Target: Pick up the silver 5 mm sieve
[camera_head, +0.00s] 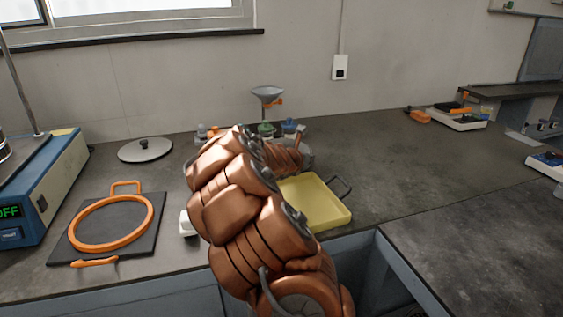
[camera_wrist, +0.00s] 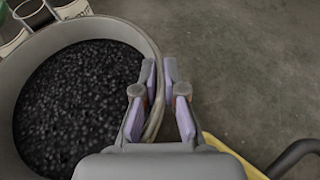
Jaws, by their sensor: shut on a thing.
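The silver sieve (camera_wrist: 129,32) fills the left of the wrist view. It is a round grey metal ring with a layer of small dark granules inside. My gripper (camera_wrist: 160,95) is shut on its right-hand wall, one finger on each side of the rim. In the head view only a small grey part of what looks like the sieve (camera_head: 308,153) shows behind my arm, and my fingers are hidden there. I cannot tell whether the sieve still touches the bench. No size marking is readable.
A yellow tray (camera_head: 316,203) stands close to my arm. Small bottles (camera_head: 265,130) and a funnel (camera_head: 267,92) are behind it. To the left are a grey lid (camera_head: 145,150), an orange ring frame (camera_head: 150,214) and a blue device (camera_head: 52,197). The bench right of the tray is clear.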

